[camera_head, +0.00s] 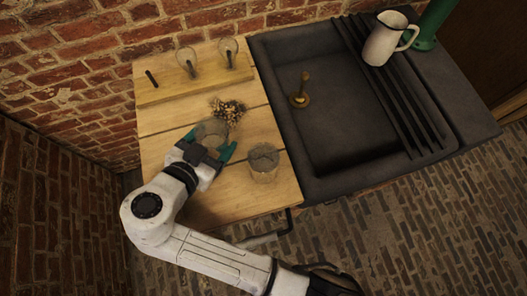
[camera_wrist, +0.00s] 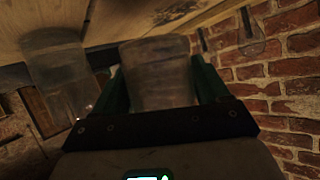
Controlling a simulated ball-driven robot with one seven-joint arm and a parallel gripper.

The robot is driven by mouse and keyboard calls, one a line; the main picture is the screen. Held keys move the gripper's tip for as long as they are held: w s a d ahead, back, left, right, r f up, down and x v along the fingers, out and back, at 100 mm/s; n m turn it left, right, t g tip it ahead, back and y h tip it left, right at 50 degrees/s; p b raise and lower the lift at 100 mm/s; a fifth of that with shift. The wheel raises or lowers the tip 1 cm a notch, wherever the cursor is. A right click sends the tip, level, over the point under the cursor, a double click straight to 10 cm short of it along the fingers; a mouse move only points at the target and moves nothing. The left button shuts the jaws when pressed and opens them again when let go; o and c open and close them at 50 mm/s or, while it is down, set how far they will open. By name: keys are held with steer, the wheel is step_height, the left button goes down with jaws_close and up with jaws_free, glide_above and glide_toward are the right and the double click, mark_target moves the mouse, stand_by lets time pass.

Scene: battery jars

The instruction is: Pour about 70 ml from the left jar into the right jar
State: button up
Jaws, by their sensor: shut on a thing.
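Two glass jars are on the wooden worktop. The left jar (camera_head: 212,132) is between the fingers of my gripper (camera_head: 207,150), which is shut on it. In the wrist view the held jar (camera_wrist: 158,72) fills the gap between the two green fingers of my gripper (camera_wrist: 160,88). Its level and contents are hard to make out. The right jar (camera_head: 263,163) stands upright to the right of my gripper, apart from it. The right jar also shows in the wrist view (camera_wrist: 62,72), at the left. I cannot tell whether the held jar touches the worktop.
A dried plant bunch (camera_head: 228,111) lies just behind the held jar. A wooden rack (camera_head: 195,79) with glass pieces stands at the back by the brick wall. A dark sink (camera_head: 345,120) with a brass tap piece (camera_head: 299,92) is at the right. A white jug (camera_head: 384,40) stands beyond.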

steer(key=shift+w+a+r+n+h, duration=0.1)
steer(key=shift+a+r+n+h, duration=0.2)
steer(key=shift+n+h, duration=0.25)
